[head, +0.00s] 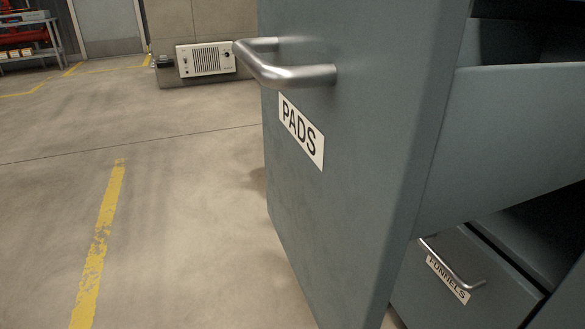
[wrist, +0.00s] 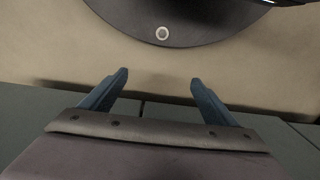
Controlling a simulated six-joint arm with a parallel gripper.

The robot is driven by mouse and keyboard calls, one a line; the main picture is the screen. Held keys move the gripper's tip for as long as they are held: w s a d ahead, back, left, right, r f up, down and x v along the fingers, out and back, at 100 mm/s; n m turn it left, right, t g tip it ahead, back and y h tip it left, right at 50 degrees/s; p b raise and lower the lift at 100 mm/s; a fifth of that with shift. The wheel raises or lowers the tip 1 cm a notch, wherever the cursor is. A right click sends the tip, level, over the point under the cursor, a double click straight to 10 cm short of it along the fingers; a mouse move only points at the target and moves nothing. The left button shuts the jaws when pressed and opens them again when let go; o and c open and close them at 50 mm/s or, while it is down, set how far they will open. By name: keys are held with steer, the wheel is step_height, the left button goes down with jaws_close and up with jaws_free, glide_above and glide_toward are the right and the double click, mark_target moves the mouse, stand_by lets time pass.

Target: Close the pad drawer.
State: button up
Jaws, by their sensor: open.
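The pad drawer (head: 365,170) is grey-green and stands pulled out. Its front bears a white label reading PADS (head: 301,130) and a bent metal bar handle (head: 290,72) above the label. The drawer's side wall runs back to the right in the head view. My gripper (wrist: 160,88) shows only in the wrist view. Its two blue fingers are apart, with nothing between them. A grey-green surface lies behind the fingers there; I cannot tell which part of the cabinet it is. The gripper's distance from the handle cannot be seen.
A lower drawer labelled FUNNELS (head: 447,279), with its own bar handle, sits at the lower right. A white grilled box (head: 205,60) is by the far wall. A shelf (head: 30,40) stands at the back left. The concrete floor (head: 190,200) is clear on the left.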

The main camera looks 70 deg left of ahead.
steer(key=shift+r, duration=0.1)
steer(key=c, duration=1)
steer(key=a+r+n+p, duration=0.1)
steer(key=a+r+p, duration=0.1)
steer(key=r+p, duration=0.2)
steer(key=a+r+n+p, duration=0.1)
steer(key=a+r+p, duration=0.2)
steer(key=r+p, duration=0.2)
steer(key=a+r+n+p, duration=0.2)
steer(key=a+r+p, duration=0.1)
steer(key=r, duration=0.3)
steer(key=shift+p, duration=0.75)
steer(key=shift+c, duration=0.9)
step_height(320, 180, up, 54)
steer(key=n+t+p, duration=0.2)
steer(key=n+p, duration=1.2)
steer(key=p, duration=4.6)
glide_above(250, 50)
steer(key=s, duration=0.2)
steer(key=shift+w+f+p, duration=0.2)
steer(key=shift+w+f, duration=0.05)
steer(key=shift+f, duration=1)
steer(key=shift+w+f+p, duration=0.15)
steer(key=shift+w+f, duration=0.1)
steer(key=shift+f, duration=0.95)
steer(key=shift+w+f+p, duration=0.2)
steer(key=shift+w+f, duration=0.05)
steer(key=shift+f, duration=1)
